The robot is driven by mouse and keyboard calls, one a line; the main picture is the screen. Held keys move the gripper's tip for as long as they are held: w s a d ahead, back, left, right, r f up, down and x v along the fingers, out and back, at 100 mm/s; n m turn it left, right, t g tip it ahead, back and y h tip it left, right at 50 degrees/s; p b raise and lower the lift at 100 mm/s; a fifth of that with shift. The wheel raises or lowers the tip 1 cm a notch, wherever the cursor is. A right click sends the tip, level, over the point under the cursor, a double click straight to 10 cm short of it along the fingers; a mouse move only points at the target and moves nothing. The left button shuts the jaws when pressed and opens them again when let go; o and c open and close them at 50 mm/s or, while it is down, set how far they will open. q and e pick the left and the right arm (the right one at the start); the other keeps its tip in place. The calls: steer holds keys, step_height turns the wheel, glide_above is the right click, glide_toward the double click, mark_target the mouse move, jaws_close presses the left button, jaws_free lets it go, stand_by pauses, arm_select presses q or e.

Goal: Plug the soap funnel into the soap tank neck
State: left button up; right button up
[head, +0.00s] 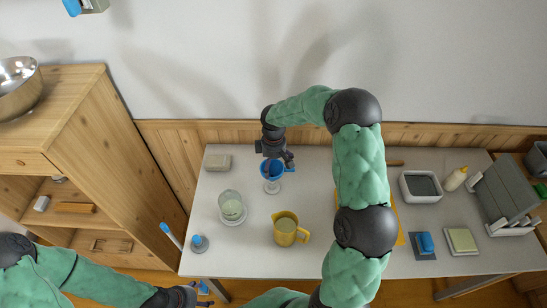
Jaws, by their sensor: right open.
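A blue funnel (266,172) sits upright on a small pale stand (272,187) near the back of the table. My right gripper (283,163) is open just above the funnel and covers part of its rim; I cannot tell whether the fingers touch it. A clear round jar with pale green content (232,207) stands to the front left; it may be the soap tank, but its neck is not clear from here. My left gripper (197,294) is low at the table's front left edge, small and partly cut off, so its jaws are unclear.
A yellow jug (286,229) stands right of the jar. A grey-blue round thing (199,243) and a beige block (217,162) are at the left. The front middle is clear.

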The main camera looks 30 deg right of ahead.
steer(key=shift+f, duration=0.55)
steer(key=c, duration=1.1)
steer(key=shift+s+a+r, duration=0.1)
steer(key=shift+s+a, duration=0.1)
steer(key=c, duration=0.7)
jaws_close()
steer(key=shift+c, duration=0.7)
jaws_free()
steer(key=shift+w+d+f, duration=0.25)
steer(key=shift+w+d, duration=0.05)
steer(key=shift+w, duration=0.05)
steer(key=o, duration=1)
steer(key=shift+s+a+r, duration=0.15)
steer(key=shift+s+r, duration=0.05)
steer(key=o, duration=0.9)
